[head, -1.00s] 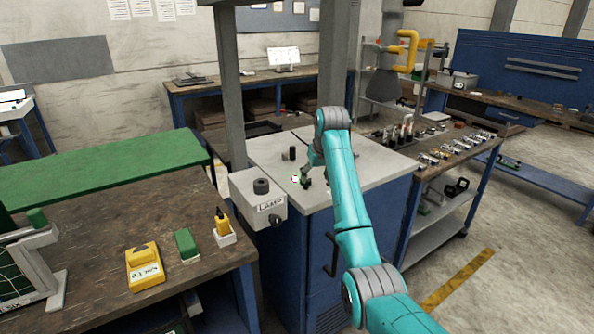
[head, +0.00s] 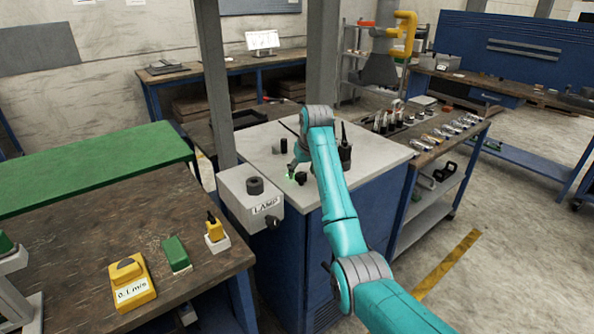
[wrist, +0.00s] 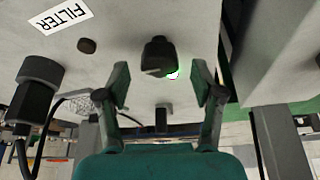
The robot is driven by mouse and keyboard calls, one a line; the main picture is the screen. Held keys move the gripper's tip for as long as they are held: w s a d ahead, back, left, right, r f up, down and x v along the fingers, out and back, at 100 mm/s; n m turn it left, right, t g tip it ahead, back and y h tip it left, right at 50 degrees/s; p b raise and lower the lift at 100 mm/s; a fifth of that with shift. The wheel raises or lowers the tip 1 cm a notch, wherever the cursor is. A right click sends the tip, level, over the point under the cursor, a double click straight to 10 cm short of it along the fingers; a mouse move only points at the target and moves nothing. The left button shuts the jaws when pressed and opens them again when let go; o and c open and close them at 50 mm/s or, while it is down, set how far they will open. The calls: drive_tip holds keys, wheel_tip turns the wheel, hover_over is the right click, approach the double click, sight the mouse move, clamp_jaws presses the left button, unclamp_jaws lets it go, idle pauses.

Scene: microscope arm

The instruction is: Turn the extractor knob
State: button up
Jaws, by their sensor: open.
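A dark knob (wrist: 159,55) on the pale panel lies between and just beyond my gripper's fingertips in the wrist view. A green glow shows beside it. No label naming the extractor is readable on it. My gripper (wrist: 161,84) is open, with a finger on either side and visible space around the knob; contact cannot be told. In the head view, a dark knob (head: 301,178) and a green light (head: 291,176) sit on the white cabinet top (head: 375,165). My gripper (head: 295,164) is close by, partly hidden by my arm.
A LAMP box (head: 240,200) with knobs stands at the cabinet's left. A FILTER label (wrist: 63,15) and small dark knob (wrist: 87,46) show nearby. A black cylinder (head: 345,153) stands right of my arm. A yellow meter (head: 131,283) reading 0.1 m/s lies on the left bench.

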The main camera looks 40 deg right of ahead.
drive_tip(key=shift+w+f, duration=0.2)
drive_tip(key=shift+f, duration=0.35)
drive_tip(key=c, duration=1.1)
drive_tip(key=shift+c, duration=0.2)
